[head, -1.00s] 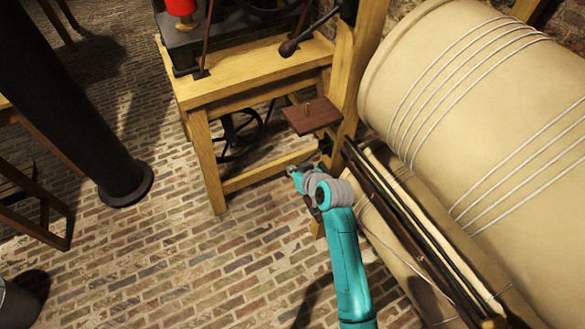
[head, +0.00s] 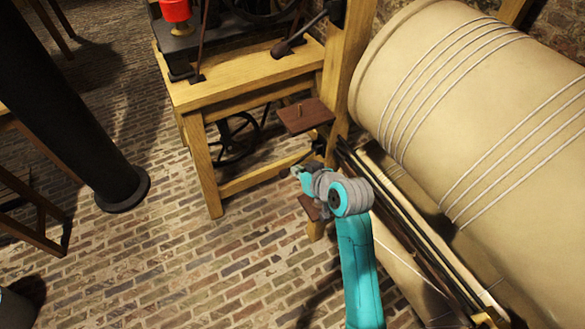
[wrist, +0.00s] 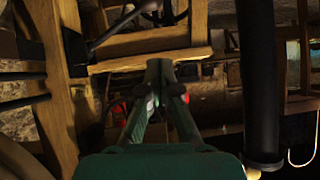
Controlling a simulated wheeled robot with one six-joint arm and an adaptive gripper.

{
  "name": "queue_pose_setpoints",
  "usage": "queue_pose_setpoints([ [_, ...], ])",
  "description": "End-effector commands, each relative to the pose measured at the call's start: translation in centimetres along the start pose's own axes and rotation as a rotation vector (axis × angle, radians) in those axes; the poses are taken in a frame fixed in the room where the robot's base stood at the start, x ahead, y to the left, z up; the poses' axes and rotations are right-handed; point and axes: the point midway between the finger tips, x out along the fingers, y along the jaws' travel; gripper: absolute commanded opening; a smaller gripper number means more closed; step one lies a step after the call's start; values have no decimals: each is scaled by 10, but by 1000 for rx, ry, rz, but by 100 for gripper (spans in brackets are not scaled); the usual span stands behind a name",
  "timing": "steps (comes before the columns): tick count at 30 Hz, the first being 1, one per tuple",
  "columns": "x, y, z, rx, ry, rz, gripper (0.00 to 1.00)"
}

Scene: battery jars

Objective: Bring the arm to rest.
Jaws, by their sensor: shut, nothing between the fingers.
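My teal arm (head: 358,265) rises from the bottom of the head view and bends at a grey wrist joint. My gripper (head: 298,171) is at its end, in front of the wooden frame's lower part and over the brick floor. In the wrist view my gripper (wrist: 160,68) shows two green fingers that meet at the tips. It is shut and empty. In the head view the fingertips are small and partly hard to make out.
A wooden bench (head: 250,72) with a red object (head: 175,10) stands behind. A large cream drum (head: 450,100) with cords lies at right, close to my arm. A black column (head: 75,110) stands at left. The brick floor (head: 150,260) between is clear.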

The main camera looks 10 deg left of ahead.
Motion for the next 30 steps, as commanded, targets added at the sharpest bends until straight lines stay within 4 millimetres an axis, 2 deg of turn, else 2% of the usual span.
queue_pose_setpoints([
  [6,-20,-1,0,1,0,0,0],
  [14,-22,-1,1,1,-1,0,0],
  [17,-23,0,7,7,1,7,0],
  [20,-27,3,26,24,8,28,0],
  [23,-35,8,56,54,23,65,0],
  [30,-72,16,132,120,75,174,0],
])
